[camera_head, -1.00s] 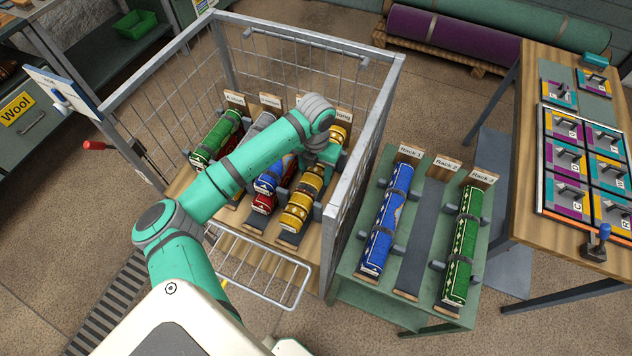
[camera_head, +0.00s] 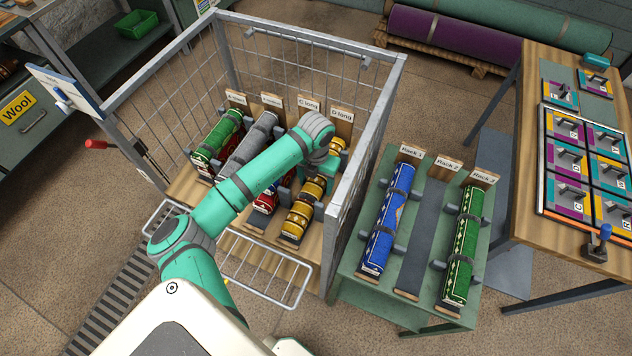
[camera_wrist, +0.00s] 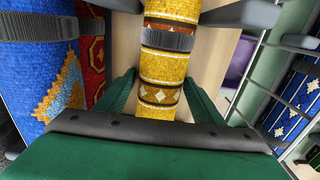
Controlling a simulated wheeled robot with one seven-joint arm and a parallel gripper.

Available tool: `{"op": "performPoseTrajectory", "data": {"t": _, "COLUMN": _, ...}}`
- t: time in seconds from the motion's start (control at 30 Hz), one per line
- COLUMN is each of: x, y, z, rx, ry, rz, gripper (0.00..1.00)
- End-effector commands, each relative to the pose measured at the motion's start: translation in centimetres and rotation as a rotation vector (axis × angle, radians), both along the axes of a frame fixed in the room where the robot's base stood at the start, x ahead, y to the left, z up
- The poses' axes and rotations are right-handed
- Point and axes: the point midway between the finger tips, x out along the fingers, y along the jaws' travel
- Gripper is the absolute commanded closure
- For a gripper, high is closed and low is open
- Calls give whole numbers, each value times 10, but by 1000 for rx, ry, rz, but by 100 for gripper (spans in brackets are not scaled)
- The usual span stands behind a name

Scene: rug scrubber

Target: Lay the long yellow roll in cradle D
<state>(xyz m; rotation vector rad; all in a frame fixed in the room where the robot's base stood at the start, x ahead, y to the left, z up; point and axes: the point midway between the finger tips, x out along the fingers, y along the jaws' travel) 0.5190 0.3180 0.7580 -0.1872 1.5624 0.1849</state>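The long yellow roll (camera_head: 300,220) lies lengthwise in line with cradle D, under the "D long" sign (camera_head: 342,115), at the right side of the cart. It sits low between the cradle's dark brackets; whether its full weight rests there I cannot tell. Dark straps cross it. My gripper (camera_wrist: 161,88) reaches down over the roll's middle. My arm hides part of the roll in the head view.
Left of it, red and blue rolls (camera_head: 266,190) lie near "C long". Grey (camera_head: 248,145) and green rolls (camera_head: 215,138) lie farther left. The cart's wire wall (camera_head: 362,165) stands close on the right. Beyond it, a green rack table (camera_head: 345,285) holds blue and green rolls; its middle lane is empty.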

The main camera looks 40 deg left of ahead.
Motion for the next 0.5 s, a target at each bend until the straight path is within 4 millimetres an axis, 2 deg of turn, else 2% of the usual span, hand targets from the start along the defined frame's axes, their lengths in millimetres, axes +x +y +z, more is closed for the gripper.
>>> {"op": "performPoseTrajectory", "data": {"t": 0.33, "x": 0, "y": 0, "z": 2, "rx": 0, "ry": 0, "rz": 0, "gripper": 33}}
{"op": "performPoseTrajectory", "data": {"t": 0.5, "x": 1, "y": 1, "z": 18, "rx": 4, "ry": -2, "rz": -3, "gripper": 33}}
